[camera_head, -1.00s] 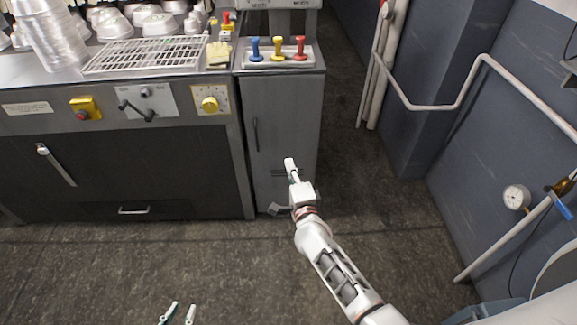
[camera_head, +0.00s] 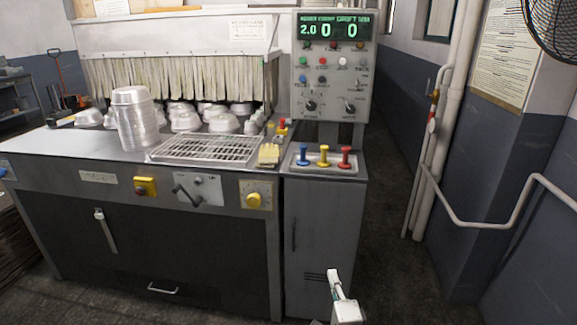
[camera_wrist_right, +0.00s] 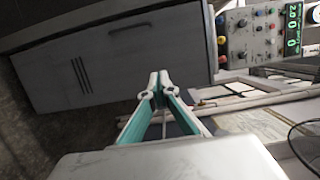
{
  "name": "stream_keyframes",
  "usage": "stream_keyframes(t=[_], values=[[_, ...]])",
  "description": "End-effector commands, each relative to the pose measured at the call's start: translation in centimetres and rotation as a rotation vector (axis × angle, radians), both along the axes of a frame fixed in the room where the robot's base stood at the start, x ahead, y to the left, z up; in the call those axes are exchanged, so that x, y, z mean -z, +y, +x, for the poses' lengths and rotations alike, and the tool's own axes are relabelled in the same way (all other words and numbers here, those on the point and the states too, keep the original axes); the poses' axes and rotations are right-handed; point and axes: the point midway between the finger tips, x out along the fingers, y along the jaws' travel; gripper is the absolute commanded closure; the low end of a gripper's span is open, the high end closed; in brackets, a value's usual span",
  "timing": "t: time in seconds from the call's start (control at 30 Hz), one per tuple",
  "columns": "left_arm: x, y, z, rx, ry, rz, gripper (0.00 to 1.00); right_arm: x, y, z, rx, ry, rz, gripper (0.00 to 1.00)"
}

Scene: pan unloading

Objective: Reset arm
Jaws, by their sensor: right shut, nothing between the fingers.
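My right gripper (camera_head: 334,276) shows at the bottom of the head view, in front of the grey cabinet (camera_head: 325,225) under the control panel. In the right wrist view its two fingers (camera_wrist_right: 159,76) meet at the tips with nothing between them, and the cabinet door (camera_wrist_right: 110,60) lies beyond. My left gripper is not in the head view now.
Several pans lie near the strip curtain (camera_head: 180,78). Blue, yellow and red knobs (camera_head: 323,156) stand on the cabinet top. A control panel (camera_head: 334,75) rises behind them. White pipes (camera_head: 440,130) run along the right wall. Dark floor (camera_head: 400,280) is open right of the cabinet.

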Motion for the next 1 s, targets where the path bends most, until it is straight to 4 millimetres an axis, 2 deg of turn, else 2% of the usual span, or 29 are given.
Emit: stream_keyframes(t=[0.03, 0.17, 0.27, 0.37, 0.5, 0.6, 0.7, 0.83, 1.0], values=[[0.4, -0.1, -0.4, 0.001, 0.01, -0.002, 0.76, 0.8, 0.0, -1.0, -0.014, 0.013, -0.047, 1.0], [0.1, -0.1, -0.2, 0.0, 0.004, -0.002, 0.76, 2.9, 0.2, -4.8, -0.077, 0.05, -0.251, 1.0], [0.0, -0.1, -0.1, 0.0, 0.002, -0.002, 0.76, 5.1, 0.3, -9.0, -0.154, 0.088, -0.48, 1.0], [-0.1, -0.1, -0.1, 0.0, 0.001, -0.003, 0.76, 7.4, 0.2, -14.2, -0.251, 0.128, -0.747, 1.0], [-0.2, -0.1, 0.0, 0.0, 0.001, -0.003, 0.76, 10.0, -0.6, -22.0, -0.41, 0.178, -1.141, 1.0], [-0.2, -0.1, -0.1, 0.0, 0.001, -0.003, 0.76, 11.0, -1.5, -26.8, -0.516, 0.203, -1.376, 1.0], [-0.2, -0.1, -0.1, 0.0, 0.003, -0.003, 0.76, 11.5, -2.4, -30.2, -0.6, 0.217, -1.552, 1.0], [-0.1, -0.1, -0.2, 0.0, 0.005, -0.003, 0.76, 11.6, -3.1, -32.6, -0.663, 0.225, -1.679, 1.0], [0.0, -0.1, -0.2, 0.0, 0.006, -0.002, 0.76, 11.6, -3.3, -33.1, -0.676, 0.226, -1.706, 1.0]])
